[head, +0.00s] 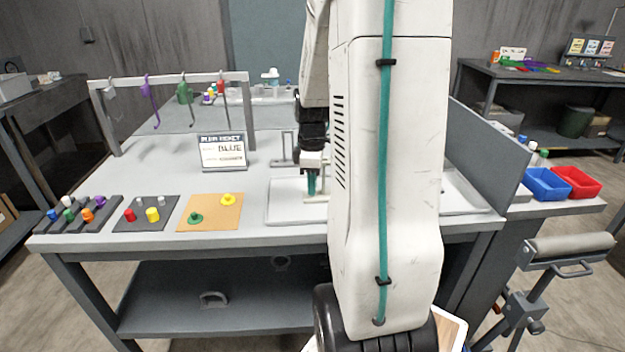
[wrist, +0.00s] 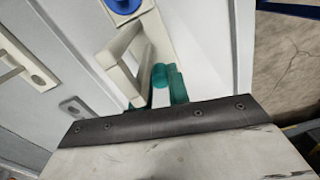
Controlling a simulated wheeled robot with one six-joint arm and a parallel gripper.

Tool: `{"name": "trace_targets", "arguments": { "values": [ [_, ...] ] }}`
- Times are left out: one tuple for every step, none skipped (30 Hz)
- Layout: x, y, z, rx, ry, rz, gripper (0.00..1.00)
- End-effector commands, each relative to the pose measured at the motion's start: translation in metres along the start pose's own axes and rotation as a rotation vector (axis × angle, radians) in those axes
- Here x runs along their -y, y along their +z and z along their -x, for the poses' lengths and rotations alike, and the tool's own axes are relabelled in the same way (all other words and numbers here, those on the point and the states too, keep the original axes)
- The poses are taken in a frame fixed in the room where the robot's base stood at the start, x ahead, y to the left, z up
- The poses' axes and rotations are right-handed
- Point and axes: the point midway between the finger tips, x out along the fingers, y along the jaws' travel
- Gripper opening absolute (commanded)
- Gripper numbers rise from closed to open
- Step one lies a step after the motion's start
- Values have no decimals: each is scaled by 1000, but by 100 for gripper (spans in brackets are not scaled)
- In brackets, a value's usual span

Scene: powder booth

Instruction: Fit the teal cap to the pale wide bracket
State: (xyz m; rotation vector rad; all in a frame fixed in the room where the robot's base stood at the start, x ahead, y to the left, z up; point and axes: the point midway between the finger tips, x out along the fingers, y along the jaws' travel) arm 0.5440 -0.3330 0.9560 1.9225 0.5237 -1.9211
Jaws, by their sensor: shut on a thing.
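My gripper (head: 316,185) points down over the pale tray in the head view, with teal parts at its tip. In the wrist view my gripper (wrist: 158,88) is shut on the teal cap (wrist: 159,74), which shows as a small rounded shape at the fingertips. A pale bracket (wrist: 125,45) with a raised bar lies just left of the cap, and its far foot carries a blue cap (wrist: 123,4). The bracket's near end is hidden by my gripper. I cannot tell whether the teal cap touches the bracket.
Another pale bracket (wrist: 12,66) with a holed foot lies further left in the wrist view. The tray (head: 285,212) sits at the bench front. A grey panel (head: 485,140) bounds the right.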

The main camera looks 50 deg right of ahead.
Motion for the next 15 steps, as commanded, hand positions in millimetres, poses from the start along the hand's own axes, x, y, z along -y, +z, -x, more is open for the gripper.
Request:
{"name": "trace_targets", "arguments": {
  "values": [
    [0,0,-1,0,-1,0,0],
    [0,0,-2,0,-1,0,0],
    [0,0,-2,0,-1,0,0],
    [0,0,-3,0,-1,0,0],
    [0,0,-3,0,-1,0,0],
    [0,0,-3,0,-1,0,0],
    [0,0,-3,0,-1,0,0],
    [0,0,-3,0,-1,0,0],
    [0,0,-3,0,-1,0,0],
    [0,0,-3,0,0,0,0],
    [0,0,-3,0,0,0,26],
    [0,0,-3,0,0,0,37],
    [0,0,-3,0,0,0,43],
    [0,0,-3,0,0,0,43],
    [0,0,-3,0,0,0,43]
  ]
}}
